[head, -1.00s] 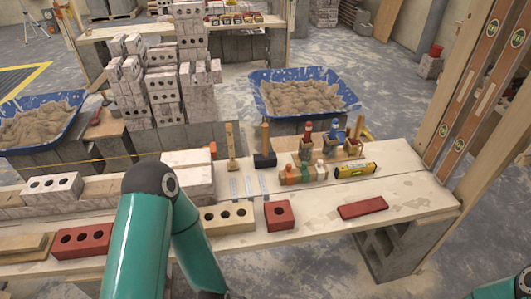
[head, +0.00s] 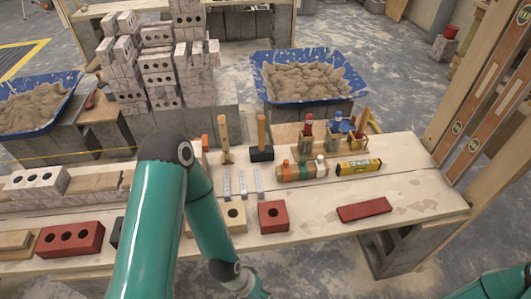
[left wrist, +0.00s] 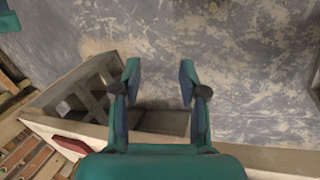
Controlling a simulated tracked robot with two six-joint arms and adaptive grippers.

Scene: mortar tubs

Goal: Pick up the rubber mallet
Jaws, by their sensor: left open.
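The rubber mallet stands on the bench in the head view, with a black head (head: 262,154) resting on the boards and a wooden handle (head: 261,131) pointing up. My left arm crosses the front of the bench, and its gripper is beyond the bottom of the head view. In the left wrist view my left gripper (left wrist: 160,82) is open and empty, over the concrete floor beside the bench edge. The mallet does not show in that view. Only a bit of my right arm shows at the lower right of the head view; its gripper is out of sight.
Another wooden-handled tool (head: 224,140) stands just left of the mallet. Spray bottles (head: 303,170), a yellow level (head: 358,167) and a red brick (head: 273,216) are nearby. A hollow block (left wrist: 88,92) supports the bench. Wooden posts with levels stand at right.

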